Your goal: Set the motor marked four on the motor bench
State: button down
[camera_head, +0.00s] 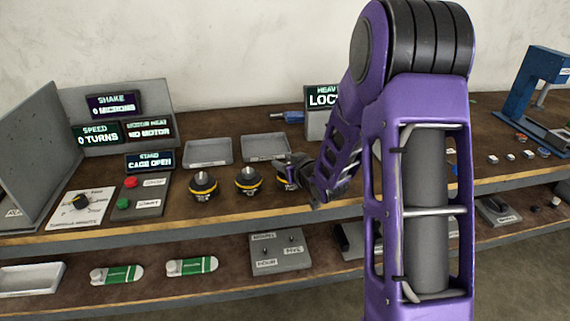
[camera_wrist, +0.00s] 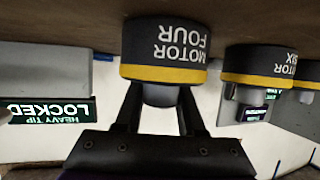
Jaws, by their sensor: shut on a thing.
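The motor marked four (camera_wrist: 165,50) is black with a yellow band and white lettering, upside down in the wrist view. In the head view this motor (camera_head: 286,184) is the rightmost of a row of three, partly hidden by my gripper. My gripper (camera_wrist: 158,97) has its two fingers shut on the grey top of this motor; in the head view my gripper (camera_head: 296,164) is partly hidden by my wrist. The motor appears to rest on the brown worktop. The motor bench (camera_head: 104,146) seems to be the grey panelled station at left; its screens read "NO MOTOR" and "CAGE OPEN".
The motor marked six (camera_wrist: 259,64) stands beside it, and a third motor (camera_head: 203,187) farther left. Two grey trays (camera_head: 208,153) lie behind. A control box (camera_head: 139,195) has red and green buttons. A screen (camera_head: 322,97) reads "LOCKED". My arm hides the middle right.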

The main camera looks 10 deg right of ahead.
jog(key=shift+r, duration=0.2)
jog(key=c, duration=0.5)
grip_release()
jog(key=shift+f, duration=0.2)
jog(key=shift+r, duration=0.15)
jog(key=shift+s+d+r, duration=0.1)
jog(key=shift+s+r, duration=0.05)
jog(key=shift+s, duration=0.1)
jog(key=p+v, duration=0.1)
jog(key=v, duration=1)
jog(key=shift+s+r, duration=0.1)
jog(key=shift+s, duration=0.05)
